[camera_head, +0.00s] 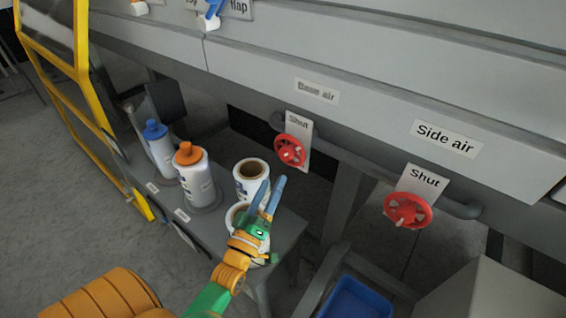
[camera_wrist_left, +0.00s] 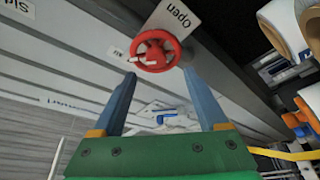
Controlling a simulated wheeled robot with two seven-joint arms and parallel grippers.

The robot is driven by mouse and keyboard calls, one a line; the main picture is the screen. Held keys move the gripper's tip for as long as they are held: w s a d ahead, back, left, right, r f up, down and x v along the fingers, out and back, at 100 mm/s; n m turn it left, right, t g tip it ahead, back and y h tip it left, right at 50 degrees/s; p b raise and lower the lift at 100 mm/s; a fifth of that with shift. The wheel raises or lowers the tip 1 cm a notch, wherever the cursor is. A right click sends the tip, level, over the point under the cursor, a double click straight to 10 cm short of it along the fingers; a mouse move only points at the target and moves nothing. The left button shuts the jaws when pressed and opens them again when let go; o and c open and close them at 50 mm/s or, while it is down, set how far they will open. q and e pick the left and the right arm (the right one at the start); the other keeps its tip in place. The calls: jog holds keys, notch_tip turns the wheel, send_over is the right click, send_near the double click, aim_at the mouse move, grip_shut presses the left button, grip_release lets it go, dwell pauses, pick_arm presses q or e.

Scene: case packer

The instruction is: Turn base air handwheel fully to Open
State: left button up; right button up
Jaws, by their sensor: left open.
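The base air handwheel (camera_head: 289,151) is a red wheel on a pipe under the "Base air" label (camera_head: 316,91). Its white plate (camera_head: 305,132) reads "Shut" at the top in the head view. In the left wrist view the wheel (camera_wrist_left: 156,50) shows beyond the fingertips, and its plate (camera_wrist_left: 174,18) reads "Open" on one side. My left gripper (camera_head: 271,184) is open and empty, just below and left of the wheel in the head view. The fingers appear apart from the wheel. My right gripper is not in view.
A similar red side air handwheel (camera_head: 407,210) is at the right under its "Side air" label (camera_head: 446,138). A blue bin (camera_head: 356,299) is low in front.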

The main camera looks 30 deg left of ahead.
aim_at(284, 156)
pick_arm(q)
jog(key=x, duration=0.2)
jog(key=p+x, duration=0.1)
jog(key=x, duration=0.4)
jog(key=shift+r, duration=0.45)
grip_shut()
